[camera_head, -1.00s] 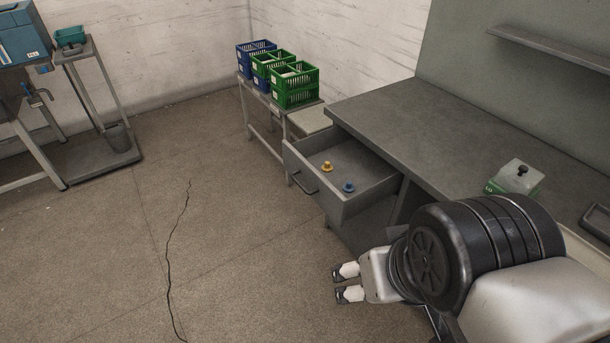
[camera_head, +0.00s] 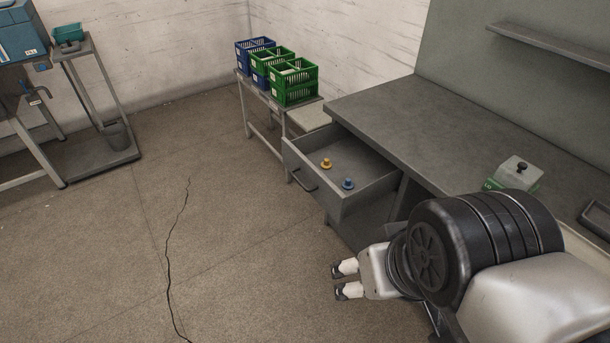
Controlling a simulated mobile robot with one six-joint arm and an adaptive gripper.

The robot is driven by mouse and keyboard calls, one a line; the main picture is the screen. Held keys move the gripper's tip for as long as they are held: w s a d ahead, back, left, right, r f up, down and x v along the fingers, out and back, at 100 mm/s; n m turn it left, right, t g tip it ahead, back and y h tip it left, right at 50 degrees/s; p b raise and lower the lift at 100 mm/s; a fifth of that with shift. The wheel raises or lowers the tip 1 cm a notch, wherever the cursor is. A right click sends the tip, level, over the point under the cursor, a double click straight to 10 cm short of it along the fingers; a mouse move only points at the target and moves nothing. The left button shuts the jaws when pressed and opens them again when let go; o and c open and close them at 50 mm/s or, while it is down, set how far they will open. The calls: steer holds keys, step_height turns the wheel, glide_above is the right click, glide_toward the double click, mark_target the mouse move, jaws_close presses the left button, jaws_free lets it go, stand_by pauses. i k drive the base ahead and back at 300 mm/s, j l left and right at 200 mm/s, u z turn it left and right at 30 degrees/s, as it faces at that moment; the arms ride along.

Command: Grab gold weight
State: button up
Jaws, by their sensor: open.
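A blue weight (camera_head: 348,184) of similar shape sits in the same drawer, nearer the front right. My gripper (camera_head: 337,281) is open and empty. It appears in front of and below the drawer in the picture, over the floor, pointing left. It is apart from both weights.
The grey workbench (camera_head: 420,115) stands above the drawer. A green-and-white box with a black knob (camera_head: 518,175) is on the bench. Green crates (camera_head: 294,82) and blue crates (camera_head: 253,52) stand on a low table behind. The floor at left is open.

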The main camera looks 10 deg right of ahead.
mark_target(325, 165)
steer(key=i+j+z, duration=0.25)
steer(key=i, duration=0.25)
steer(key=i+j+z, duration=0.25)
steer(key=i+j, duration=0.2)
steer(key=j, duration=0.15)
steer(key=i+j+z, duration=0.3)
steer(key=i+j, duration=0.15)
steer(key=i+j+z, duration=0.25)
steer(key=j, duration=0.5)
steer(key=i, duration=0.1)
